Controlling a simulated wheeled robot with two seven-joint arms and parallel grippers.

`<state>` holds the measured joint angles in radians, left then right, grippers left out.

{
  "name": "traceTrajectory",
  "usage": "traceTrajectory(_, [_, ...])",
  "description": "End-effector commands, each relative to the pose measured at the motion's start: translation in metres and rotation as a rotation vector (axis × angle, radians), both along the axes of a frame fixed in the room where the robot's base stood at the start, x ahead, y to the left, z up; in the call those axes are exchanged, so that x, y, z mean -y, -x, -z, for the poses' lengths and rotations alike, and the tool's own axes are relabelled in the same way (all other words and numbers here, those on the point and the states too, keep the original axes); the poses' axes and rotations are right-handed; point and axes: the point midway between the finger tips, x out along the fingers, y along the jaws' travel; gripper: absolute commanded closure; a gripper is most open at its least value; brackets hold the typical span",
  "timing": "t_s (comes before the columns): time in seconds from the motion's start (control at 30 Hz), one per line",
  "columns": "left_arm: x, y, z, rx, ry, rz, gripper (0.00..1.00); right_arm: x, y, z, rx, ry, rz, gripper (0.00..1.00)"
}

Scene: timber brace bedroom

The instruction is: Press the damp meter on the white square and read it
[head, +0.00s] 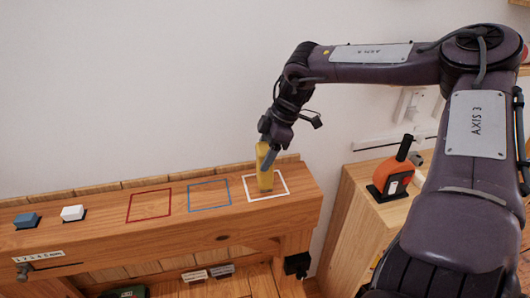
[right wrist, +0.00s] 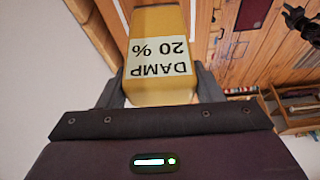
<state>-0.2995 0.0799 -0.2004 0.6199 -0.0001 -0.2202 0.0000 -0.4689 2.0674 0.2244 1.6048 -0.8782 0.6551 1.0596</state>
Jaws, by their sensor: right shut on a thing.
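The damp meter (head: 265,182) is a yellow upright body, held at its upper part by my right gripper (head: 267,158). Its lower end is inside the white square (head: 285,185) outlined on the timber beam and appears to touch the wood. In the right wrist view the meter (right wrist: 160,90) sits between the two dark fingers (right wrist: 160,95). Its pale label reads "DAMP 20 %", upside down in that picture. The meter's contact tip is hidden in the wrist view. My left gripper is not in view.
A blue outlined square (head: 209,196) and a red one (head: 149,205) lie left along the beam (head: 200,240). An orange tool (head: 392,177) stands on a wooden cabinet to the right. The wall is close behind.

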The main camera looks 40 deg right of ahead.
Motion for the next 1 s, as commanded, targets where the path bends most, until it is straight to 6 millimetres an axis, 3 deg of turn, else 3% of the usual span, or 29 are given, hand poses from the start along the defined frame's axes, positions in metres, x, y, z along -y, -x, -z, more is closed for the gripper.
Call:
traceTrajectory(0.27, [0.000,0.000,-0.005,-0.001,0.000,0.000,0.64,0.000,0.001,-0.005,-0.002,0.000,-0.001,0.63])
traceTrajectory(1.0, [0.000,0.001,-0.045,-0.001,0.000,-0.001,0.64,0.000,0.000,-0.066,0.000,0.000,0.000,0.63])
